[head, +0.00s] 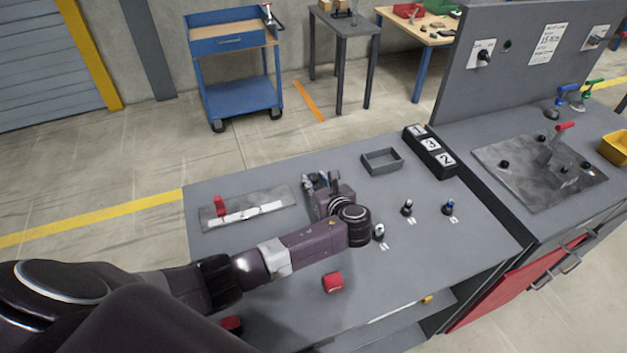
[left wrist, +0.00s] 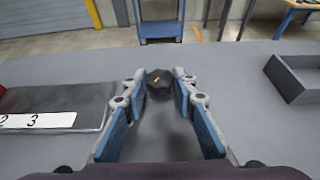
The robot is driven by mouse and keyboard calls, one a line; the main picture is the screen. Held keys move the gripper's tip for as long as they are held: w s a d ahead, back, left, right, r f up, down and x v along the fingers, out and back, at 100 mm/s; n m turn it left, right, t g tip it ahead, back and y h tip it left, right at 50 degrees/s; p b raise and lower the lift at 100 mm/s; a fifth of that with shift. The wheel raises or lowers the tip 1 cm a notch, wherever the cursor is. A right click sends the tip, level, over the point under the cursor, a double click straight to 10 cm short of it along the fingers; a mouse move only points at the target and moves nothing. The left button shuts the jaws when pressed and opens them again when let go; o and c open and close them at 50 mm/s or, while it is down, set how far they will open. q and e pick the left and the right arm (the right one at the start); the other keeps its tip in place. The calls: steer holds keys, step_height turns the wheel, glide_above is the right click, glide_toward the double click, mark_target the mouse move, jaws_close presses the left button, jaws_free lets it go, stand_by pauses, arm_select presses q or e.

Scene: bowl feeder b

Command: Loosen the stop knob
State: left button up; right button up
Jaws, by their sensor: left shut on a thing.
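In the head view my left gripper (head: 314,183) is low over the grey table (head: 250,235), right of a metal scale plate (head: 268,199) with a red lever (head: 220,206). The gripper hides the knob there. The plate's end with the numbers 2 and 3 (left wrist: 60,120) shows left of the fingers in the wrist view. My right gripper is not in view.
A grey open tray (head: 382,161) and a black block with number cards (head: 430,152) stand at the back right. Several small toggle switches (head: 407,208) stand right of my wrist. A red block (head: 333,283) is near the front. A tall grey panel (head: 515,70) rises farther right.

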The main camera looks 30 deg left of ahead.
arm_select(q)
steer(key=shift+w+d+f+n+g+y+b, duration=0.1)
steer(key=shift+n+g+y+b, duration=0.2)
steer(key=shift+n+g, duration=0.25)
steer(key=shift+w+d+n+g+y+b, duration=0.1)
steer(key=shift+n+g+y+b, duration=0.2)
steer(key=shift+n+g, duration=0.25)
steer(key=o, duration=1.2)
steer(key=shift+a+g, duration=0.1)
steer(key=shift+g, duration=0.2)
steer(key=shift+c, duration=0.2)
steer(key=shift+d, duration=0.2)
steer(key=v, duration=1.1)
steer(key=shift+s+d, duration=0.2)
steer(key=shift+d, duration=0.1)
